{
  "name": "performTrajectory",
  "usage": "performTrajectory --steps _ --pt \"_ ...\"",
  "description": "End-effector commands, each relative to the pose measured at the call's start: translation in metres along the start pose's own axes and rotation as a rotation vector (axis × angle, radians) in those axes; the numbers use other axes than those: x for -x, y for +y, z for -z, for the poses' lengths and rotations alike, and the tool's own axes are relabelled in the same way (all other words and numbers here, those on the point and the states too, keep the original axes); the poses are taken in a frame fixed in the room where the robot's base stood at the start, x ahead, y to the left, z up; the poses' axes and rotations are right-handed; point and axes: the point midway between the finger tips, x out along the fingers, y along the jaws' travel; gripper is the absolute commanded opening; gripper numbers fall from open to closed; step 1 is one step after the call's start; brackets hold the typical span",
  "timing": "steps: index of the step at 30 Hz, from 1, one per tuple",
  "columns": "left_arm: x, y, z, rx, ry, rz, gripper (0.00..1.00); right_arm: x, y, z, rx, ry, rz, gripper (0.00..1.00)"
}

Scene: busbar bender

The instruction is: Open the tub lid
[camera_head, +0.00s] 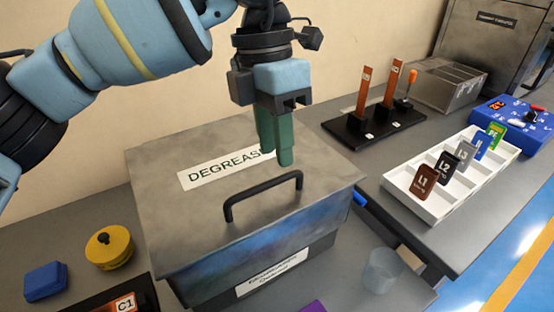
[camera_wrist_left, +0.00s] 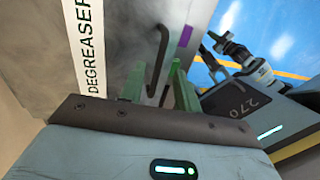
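The degreaser tub (camera_head: 215,260) is a grey metal box on the bench. Its lid (camera_head: 160,175) lies flat and closed, with a white DEGREASER label (camera_head: 215,170) and a black bar handle (camera_head: 265,187) near the front edge. My left gripper (camera_head: 277,155) points down above the lid, just behind the handle in the head view. Its green fingers are apart and hold nothing. In the left wrist view, the handle (camera_wrist_left: 152,62) appears between the fingertips; contact cannot be told. What seems to be my right gripper (camera_wrist_left: 215,42) is small in that view.
A yellow round container (camera_head: 108,248) and a blue block (camera_head: 45,281) lie left of the tub. A clear cup (camera_head: 382,270) stands at its front right. A white tray of labelled cards (camera_head: 425,205) and a black stand (camera_head: 375,130) are to the right.

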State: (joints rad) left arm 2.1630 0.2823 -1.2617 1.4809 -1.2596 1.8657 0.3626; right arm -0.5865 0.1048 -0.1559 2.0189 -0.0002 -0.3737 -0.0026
Motion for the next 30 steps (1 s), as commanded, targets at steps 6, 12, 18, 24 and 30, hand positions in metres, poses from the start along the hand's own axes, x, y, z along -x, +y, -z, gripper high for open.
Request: performTrajectory --steps 6,12,18,24,30 --pt "-0.028 0.000 0.000 -0.001 0.000 0.001 0.32 0.000 0.000 0.000 0.000 0.000 0.000 0.00" --pt "-0.037 0.000 0.000 0.000 0.000 0.000 0.32 0.000 0.000 0.000 0.000 0.000 0.000 0.00" --pt "-0.037 0.000 0.000 0.000 -0.001 0.000 0.32 0.000 0.000 0.000 0.000 0.000 0.000 0.00" --pt "-0.037 0.000 0.000 0.000 -0.001 0.000 0.10 0.000 0.000 0.000 0.000 0.000 0.000 0.00" --pt "-0.037 0.000 0.000 0.000 -0.001 0.001 0.00 0.000 0.000 0.000 0.000 0.000 0.000 0.00"
